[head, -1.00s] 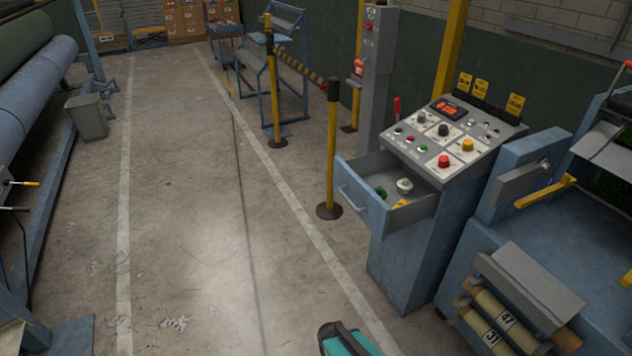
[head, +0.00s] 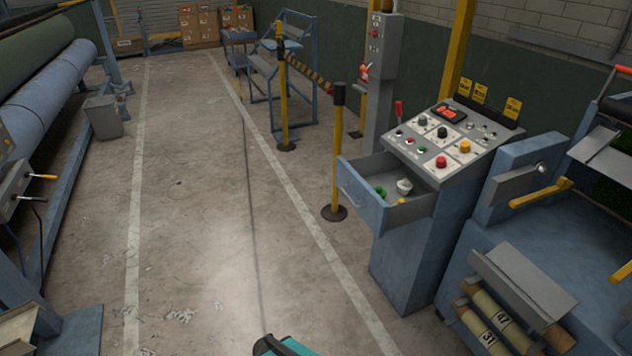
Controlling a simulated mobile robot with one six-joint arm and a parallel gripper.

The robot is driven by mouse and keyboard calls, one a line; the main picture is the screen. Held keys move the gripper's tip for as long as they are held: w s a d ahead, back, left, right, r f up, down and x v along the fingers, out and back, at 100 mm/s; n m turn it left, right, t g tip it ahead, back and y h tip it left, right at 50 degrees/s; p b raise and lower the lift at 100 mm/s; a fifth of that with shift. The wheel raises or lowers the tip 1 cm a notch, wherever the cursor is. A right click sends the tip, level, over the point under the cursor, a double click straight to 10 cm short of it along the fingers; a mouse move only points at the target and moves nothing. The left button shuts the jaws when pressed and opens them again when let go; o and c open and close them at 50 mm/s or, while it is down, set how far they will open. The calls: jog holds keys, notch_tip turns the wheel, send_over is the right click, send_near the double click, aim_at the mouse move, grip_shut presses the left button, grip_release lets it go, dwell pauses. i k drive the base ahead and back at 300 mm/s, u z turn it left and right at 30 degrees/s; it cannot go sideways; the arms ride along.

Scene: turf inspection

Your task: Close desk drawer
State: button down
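The desk drawer (head: 364,205) is pulled out from the left side of the blue control desk (head: 408,262). Its blue front has a pale handle (head: 351,197) and faces left toward the aisle. Inside the drawer lie a green item (head: 381,191), a whitish knob-like item (head: 404,186) and a small yellow piece (head: 402,200). The desk's sloped top (head: 446,145) carries several buttons and knobs. My gripper is not in view.
A yellow barrier post (head: 336,160) on a round black base stands just left of the drawer. A blue machine with rollers (head: 486,318) stands right of the desk. A teal object (head: 285,346) shows at the bottom edge. The floor aisle (head: 190,200) is clear.

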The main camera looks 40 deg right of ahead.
aim_at(356, 179)
jog(key=z, duration=0.5)
jog(key=k, duration=0.15)
jog(key=u, duration=2.05)
jog(key=k, duration=1.3)
jog(key=z, duration=0.6)
jog(key=i, duration=1.15)
jog(key=z, duration=0.15)
